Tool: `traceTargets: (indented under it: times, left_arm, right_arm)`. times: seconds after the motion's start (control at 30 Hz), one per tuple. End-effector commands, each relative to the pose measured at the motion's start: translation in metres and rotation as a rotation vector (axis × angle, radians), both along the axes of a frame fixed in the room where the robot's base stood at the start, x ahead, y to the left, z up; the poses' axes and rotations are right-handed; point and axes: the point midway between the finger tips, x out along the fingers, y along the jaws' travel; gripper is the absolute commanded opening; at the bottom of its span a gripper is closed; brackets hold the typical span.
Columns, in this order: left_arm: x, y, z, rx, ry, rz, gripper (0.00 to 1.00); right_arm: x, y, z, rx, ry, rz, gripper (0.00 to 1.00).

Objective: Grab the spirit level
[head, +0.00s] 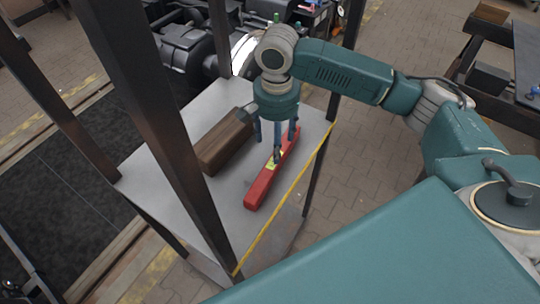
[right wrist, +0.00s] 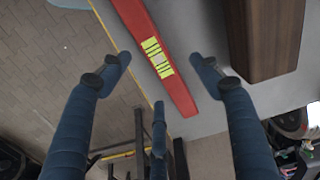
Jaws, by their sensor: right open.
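The red spirit level (head: 265,184) lies flat on the grey metal table near its yellow-striped edge in the head view. In the right wrist view the spirit level (right wrist: 140,23) runs diagonally between the fingers, with its yellow-green label showing. My right gripper (head: 277,145) hangs over the level, pointing down. In the right wrist view the right gripper (right wrist: 160,75) has its blue fingers spread on both sides of the level, with a third finger below in the picture. It is open and holds nothing. Whether any finger touches the level I cannot tell. My left gripper is not in view.
A brown wooden block (head: 225,143) lies on the table (head: 165,165) beside the level. Dark upright posts (head: 180,120) rise at the table's corners. Dark bogie machinery (head: 185,45) stands behind. A workbench (head: 490,75) is at the far right.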

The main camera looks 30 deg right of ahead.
Motion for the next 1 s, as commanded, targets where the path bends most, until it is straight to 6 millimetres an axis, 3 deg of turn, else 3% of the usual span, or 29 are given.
traceTargets:
  times: [0.2,0.3,0.43,0.6,0.7,0.93,1.0]
  left_arm:
    - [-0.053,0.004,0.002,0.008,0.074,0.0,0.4]
    - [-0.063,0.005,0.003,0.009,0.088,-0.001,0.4]
    - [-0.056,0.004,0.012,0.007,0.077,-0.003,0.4]
    - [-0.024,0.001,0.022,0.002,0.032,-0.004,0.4]
    - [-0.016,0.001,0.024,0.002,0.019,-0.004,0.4]
    - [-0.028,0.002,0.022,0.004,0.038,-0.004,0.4]
    - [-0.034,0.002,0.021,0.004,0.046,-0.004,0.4]
  right_arm:
    - [-0.001,0.0,-0.029,0.0,0.001,0.001,0.64]
    - [-0.001,0.0,-0.035,-0.001,0.001,0.002,0.64]
    - [-0.005,-0.002,-0.049,-0.002,0.004,0.002,0.64]
    - [-0.006,-0.002,-0.075,0.0,0.002,0.002,0.64]
    - [-0.006,-0.002,-0.084,0.0,0.0,0.002,0.64]
    - [-0.006,-0.002,-0.086,0.0,-0.001,0.003,0.64]
    - [-0.006,-0.002,-0.086,0.0,-0.001,0.003,0.54]
